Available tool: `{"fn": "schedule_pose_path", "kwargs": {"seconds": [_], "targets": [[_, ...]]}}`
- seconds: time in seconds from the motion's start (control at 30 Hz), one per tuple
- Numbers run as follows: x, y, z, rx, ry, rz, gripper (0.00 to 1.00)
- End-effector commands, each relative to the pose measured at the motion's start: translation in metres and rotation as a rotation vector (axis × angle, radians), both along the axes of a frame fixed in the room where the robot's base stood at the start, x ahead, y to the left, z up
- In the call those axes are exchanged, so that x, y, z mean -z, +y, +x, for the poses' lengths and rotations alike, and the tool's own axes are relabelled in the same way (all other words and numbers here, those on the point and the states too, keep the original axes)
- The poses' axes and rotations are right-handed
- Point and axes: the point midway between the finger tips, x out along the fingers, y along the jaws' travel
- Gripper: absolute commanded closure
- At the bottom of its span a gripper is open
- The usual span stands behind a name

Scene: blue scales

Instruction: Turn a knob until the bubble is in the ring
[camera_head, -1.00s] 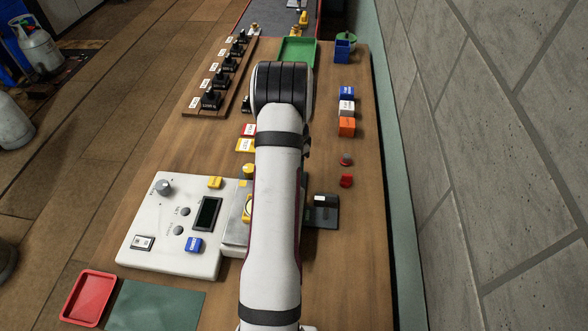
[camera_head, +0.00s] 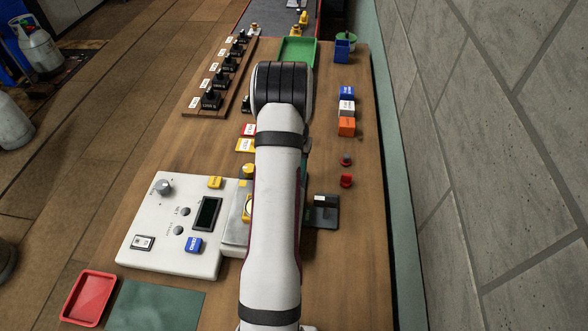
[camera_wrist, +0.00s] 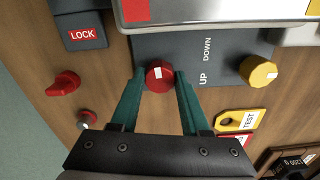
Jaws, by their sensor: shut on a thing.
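In the wrist view, my gripper (camera_wrist: 160,78) has its two green fingers shut on a round red knob (camera_wrist: 159,73) with a white mark on top. The knob stands at the edge of a grey plate (camera_wrist: 180,48) marked UP and DOWN. A yellow knob (camera_wrist: 258,72) with a white mark stands to the right, apart from the fingers. It also shows in the head view (camera_head: 248,170). A yellow-rimmed round part (camera_head: 247,207) on the scale shows only in part beside my arm. The bubble cannot be made out.
A LOCK block (camera_wrist: 83,30), a red pointer knob (camera_wrist: 63,84) and a small red button (camera_wrist: 86,118) are left of the gripper. A yellow TEST tag (camera_wrist: 240,120) lies at right. The white control panel (camera_head: 145,255) stands left of my arm.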

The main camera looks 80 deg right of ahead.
Motion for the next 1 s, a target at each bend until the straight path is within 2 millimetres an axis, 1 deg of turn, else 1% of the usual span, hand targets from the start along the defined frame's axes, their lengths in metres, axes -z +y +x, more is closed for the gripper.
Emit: {"fn": "schedule_pose_path", "kwargs": {"seconds": [0.27, 0.7, 0.73, 0.8, 0.9, 1.0], "targets": [[-0.0006, -0.0015, -0.0003, -0.066, 0.001, -0.005, 1.0], [-0.0007, -0.0018, -0.0004, -0.075, 0.001, -0.006, 1.0], [-0.0007, -0.0018, -0.0004, -0.075, 0.001, -0.006, 0.52], [-0.0006, -0.0017, -0.0004, -0.075, 0.001, -0.005, 0.4], [-0.0005, -0.0012, -0.0003, -0.074, 0.001, -0.004, 0.24], [-0.0003, -0.0009, -0.0001, -0.074, 0.0, -0.003, 0.24]]}}
